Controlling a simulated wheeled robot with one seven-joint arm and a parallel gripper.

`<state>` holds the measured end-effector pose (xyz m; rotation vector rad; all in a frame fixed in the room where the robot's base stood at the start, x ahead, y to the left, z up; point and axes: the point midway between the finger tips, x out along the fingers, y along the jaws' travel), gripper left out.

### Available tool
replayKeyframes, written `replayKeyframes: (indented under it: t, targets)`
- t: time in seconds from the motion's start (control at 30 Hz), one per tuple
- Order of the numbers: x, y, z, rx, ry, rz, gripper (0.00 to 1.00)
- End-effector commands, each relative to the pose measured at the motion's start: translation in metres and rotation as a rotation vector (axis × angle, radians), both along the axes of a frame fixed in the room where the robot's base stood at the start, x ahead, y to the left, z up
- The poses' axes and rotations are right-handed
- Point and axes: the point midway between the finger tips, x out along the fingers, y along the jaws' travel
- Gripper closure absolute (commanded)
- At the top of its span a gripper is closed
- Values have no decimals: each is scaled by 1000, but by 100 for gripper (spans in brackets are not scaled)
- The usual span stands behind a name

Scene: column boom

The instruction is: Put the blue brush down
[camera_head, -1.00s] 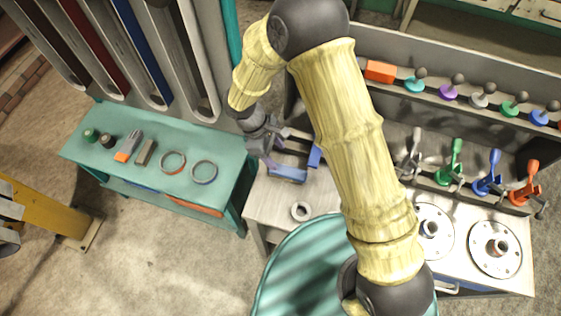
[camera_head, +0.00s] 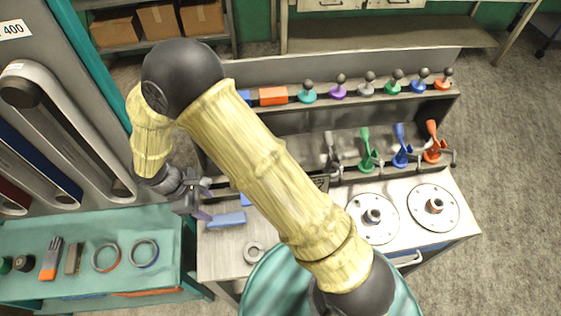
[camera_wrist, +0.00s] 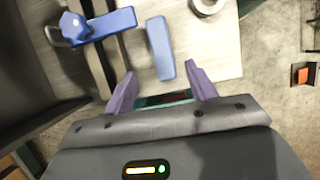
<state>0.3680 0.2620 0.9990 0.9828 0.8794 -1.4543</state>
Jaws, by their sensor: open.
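The blue brush (camera_head: 227,220) lies on the left part of the grey workbench (camera_head: 222,262), seen as a plain blue bar. It also shows in the wrist view (camera_wrist: 160,48), flat on the bench just beyond my fingertips. My gripper (camera_head: 204,200) is open and empty, with its purple fingers left of the brush in the head view. In the wrist view my gripper's fingers (camera_wrist: 158,72) are spread, and the brush's near end lies ahead of the gap between them. I see no finger touching it; the exact height above the bench is unclear.
A blue clamp-like tool (camera_wrist: 98,25) lies beside the brush. A grey ring (camera_head: 254,252) sits nearby. Several upright coloured clamps and a shelf of knobs stand behind. Two round flanges (camera_head: 373,216) are on the right. A teal table (camera_head: 100,222) with small items is left.

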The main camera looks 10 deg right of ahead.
Motion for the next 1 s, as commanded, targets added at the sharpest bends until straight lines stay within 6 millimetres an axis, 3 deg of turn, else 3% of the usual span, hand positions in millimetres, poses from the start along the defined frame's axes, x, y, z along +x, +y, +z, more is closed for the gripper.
replayKeyframes:
  t: [0.17, 0.37, 0.7, 0.83, 1.0]
  targets:
    - [16, -42, 33, 65, -50, -197, 44]
    - [24, -116, 81, 186, -157, -567, 44]
    - [-4, -231, 144, 388, -404, -1209, 44]
    - [-17, -255, 154, 438, -478, -1368, 44]
    - [-22, -262, 157, 455, -502, -1421, 44]
